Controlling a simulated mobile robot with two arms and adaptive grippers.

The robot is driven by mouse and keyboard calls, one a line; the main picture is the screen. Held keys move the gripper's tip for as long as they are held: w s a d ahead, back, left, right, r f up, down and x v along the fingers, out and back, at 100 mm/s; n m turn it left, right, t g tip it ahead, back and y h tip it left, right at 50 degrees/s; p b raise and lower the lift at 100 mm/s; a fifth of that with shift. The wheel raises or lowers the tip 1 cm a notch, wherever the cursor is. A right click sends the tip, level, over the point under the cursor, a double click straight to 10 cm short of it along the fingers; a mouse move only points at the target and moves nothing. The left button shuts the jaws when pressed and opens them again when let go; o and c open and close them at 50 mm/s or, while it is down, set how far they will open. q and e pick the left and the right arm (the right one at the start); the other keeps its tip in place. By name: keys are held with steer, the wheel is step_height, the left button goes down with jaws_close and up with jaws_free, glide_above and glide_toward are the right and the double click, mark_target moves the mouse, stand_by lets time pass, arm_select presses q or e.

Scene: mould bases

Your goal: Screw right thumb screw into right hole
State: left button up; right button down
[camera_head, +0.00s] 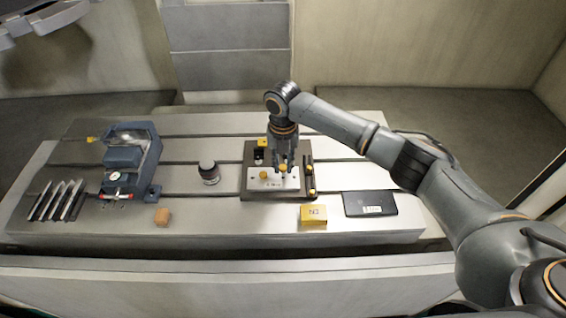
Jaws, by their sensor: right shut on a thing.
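A dark mould base (228,194) lies on the grooved table, with a light plate (272,184) on it. A yellow thumb screw (264,175) sits at the left of the plate. My right gripper (283,166) reaches straight down over the plate and is shut on the yellow right thumb screw (283,168), just to the right of the other one. The right hole is hidden under the screw and fingers, so I cannot tell how deep the screw sits. My left gripper is not in view.
A blue vise-like machine (124,158), a dark jar (209,172) and a wooden block (161,216) stand to the left. A yellow box (313,216) and a black tablet-like panel (369,203) lie to the right. Several dark tools (56,200) lie far left.

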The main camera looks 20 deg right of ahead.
steer(key=shift+f, duration=0.4)
stand_by(0.4)
steer(key=shift+f, duration=0.1)
steer(key=shift+f+b, duration=0.3)
steer(key=shift+f, duration=0.6)
steer(key=m+p, duration=0.1)
steer(key=m, duration=0.1)
steer(key=m+p, duration=0.4)
steer(key=shift+s+a+r+m, duration=0.1)
steer(key=shift+r+m, duration=0.15)
steer(key=shift+m, duration=0.15)
steer(key=shift+f+m+p, duration=0.1)
steer(key=shift+m+p, duration=0.25)
steer(key=shift+m, duration=0.25)
steer(key=shift+f+m, duration=0.2)
steer(key=shift+m, duration=0.3)
